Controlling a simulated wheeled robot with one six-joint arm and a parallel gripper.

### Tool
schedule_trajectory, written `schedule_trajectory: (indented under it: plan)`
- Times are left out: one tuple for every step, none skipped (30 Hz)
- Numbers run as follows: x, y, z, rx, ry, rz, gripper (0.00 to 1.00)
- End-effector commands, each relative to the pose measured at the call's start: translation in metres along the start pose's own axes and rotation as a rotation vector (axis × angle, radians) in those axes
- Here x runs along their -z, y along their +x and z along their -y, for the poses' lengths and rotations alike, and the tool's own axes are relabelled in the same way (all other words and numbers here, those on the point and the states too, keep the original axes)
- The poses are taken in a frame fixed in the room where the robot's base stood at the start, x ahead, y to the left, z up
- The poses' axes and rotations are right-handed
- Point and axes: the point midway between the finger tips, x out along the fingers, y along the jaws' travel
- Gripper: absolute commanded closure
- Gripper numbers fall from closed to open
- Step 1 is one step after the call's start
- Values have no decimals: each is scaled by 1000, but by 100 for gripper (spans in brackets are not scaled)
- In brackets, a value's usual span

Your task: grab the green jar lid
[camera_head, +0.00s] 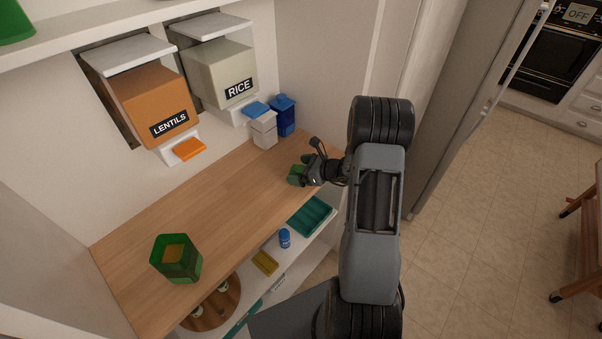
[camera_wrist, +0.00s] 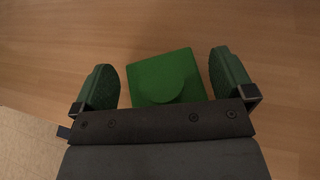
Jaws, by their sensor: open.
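The green jar lid (camera_wrist: 166,77) is a square green lid with a round knob, lying on the wooden counter. In the wrist view it sits between the two green-padded fingers of my gripper (camera_wrist: 170,80), with a gap on each side. My gripper is open around or just above the lid; I cannot tell the exact height. In the head view my gripper (camera_head: 298,174) is low over the counter's right end and mostly hides the lid. A green see-through square jar (camera_head: 177,260) stands open on the counter at the left, with something yellow-brown inside.
Lentils (camera_head: 155,98) and rice (camera_head: 222,72) dispensers hang on the wall above the counter (camera_head: 215,205). A white container (camera_head: 264,131) and a blue one (camera_head: 284,116) stand at the back, near my gripper. A shelf below holds a teal tray (camera_head: 311,215) and small items. The counter's middle is clear.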

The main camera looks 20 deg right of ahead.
Motion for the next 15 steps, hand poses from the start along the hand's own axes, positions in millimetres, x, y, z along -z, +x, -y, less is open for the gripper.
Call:
schedule_trajectory:
  plan:
    - [0, 0, 0, 0, 0, 0, 0]
    - [0, 0, 0, 0, 0, 0, 0]
    - [0, 0, 0, 0, 0, 0, 0]
    - [0, 0, 0, 0, 0, 0, 2]
    - [0, 0, 0, 0, 0, 0, 5]
    - [0, 0, 0, 0, 0, 0, 9]
    - [0, 0, 0, 0, 0, 0, 12]
    - [0, 0, 0, 0, 0, 0, 14]
    - [0, 0, 0, 0, 0, 0, 18]
    - [0, 0, 0, 0, 0, 0, 21]
    - [0, 0, 0, 0, 0, 0, 24]
    - [0, 0, 0, 0, 0, 0, 28]
    - [0, 0, 0, 0, 0, 0, 31]
    - [0, 0, 0, 0, 0, 0, 34]
    - [0, 0, 0, 0, 0, 0, 37]
